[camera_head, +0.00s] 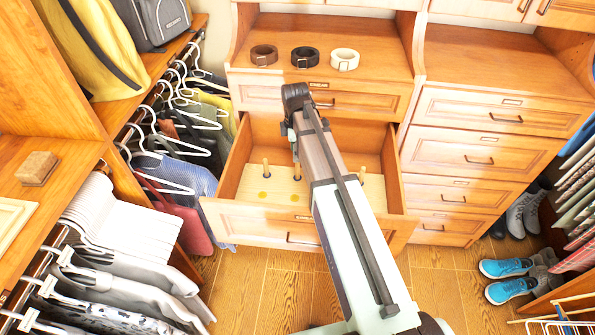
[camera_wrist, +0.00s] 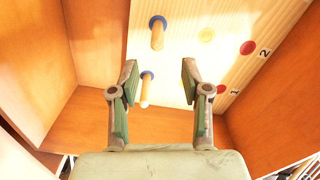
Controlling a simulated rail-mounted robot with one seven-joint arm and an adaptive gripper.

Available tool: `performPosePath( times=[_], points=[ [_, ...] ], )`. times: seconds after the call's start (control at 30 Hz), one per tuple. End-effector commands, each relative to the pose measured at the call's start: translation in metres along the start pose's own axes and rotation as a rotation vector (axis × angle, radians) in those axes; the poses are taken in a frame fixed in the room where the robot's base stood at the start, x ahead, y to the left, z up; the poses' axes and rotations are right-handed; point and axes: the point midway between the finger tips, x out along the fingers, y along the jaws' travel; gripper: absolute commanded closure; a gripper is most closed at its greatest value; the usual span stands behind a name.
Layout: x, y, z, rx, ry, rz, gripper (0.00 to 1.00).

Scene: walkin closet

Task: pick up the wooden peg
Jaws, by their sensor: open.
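A light wooden peg (camera_wrist: 145,90) stands on a pale wooden board (camera_wrist: 183,70), with a blue ring at its base. In the wrist view it shows between the fingers of my gripper (camera_wrist: 160,88), nearer the left finger, with no clear contact. A second, similar peg (camera_wrist: 157,36) stands farther up the picture. In the head view my gripper (camera_head: 295,122) points down over the open drawer, and a peg (camera_head: 297,171) shows just below it. Another peg (camera_head: 266,168) stands to the left, and one (camera_head: 362,175) to the right of my arm. My gripper is open and empty.
The drawer walls (camera_wrist: 95,40) rise around the board. The board carries a yellow disc (camera_wrist: 207,35) and red discs (camera_wrist: 247,47) beside printed numbers. Three rolled belts (camera_head: 304,57) lie on the counter above. Hanging clothes (camera_head: 185,160) are close to the drawer's left.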

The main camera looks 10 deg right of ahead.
Motion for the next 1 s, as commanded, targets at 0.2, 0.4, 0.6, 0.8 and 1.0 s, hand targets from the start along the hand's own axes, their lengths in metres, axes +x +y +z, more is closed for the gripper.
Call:
performPosePath(
  times=[0.2, 0.4, 0.6, 0.8, 1.0],
  points=[
    [0.032, 0.000, 0.000, 0.000, 0.000, -0.002, 0.53],
    [0.046, 0.000, 0.000, 0.000, 0.000, 0.000, 0.53],
    [0.054, 0.001, 0.002, 0.001, 0.000, -0.001, 0.53],
    [0.073, 0.002, 0.007, 0.002, 0.000, -0.003, 0.53],
    [0.094, 0.003, 0.007, 0.001, 0.000, -0.001, 0.53]
  ],
)
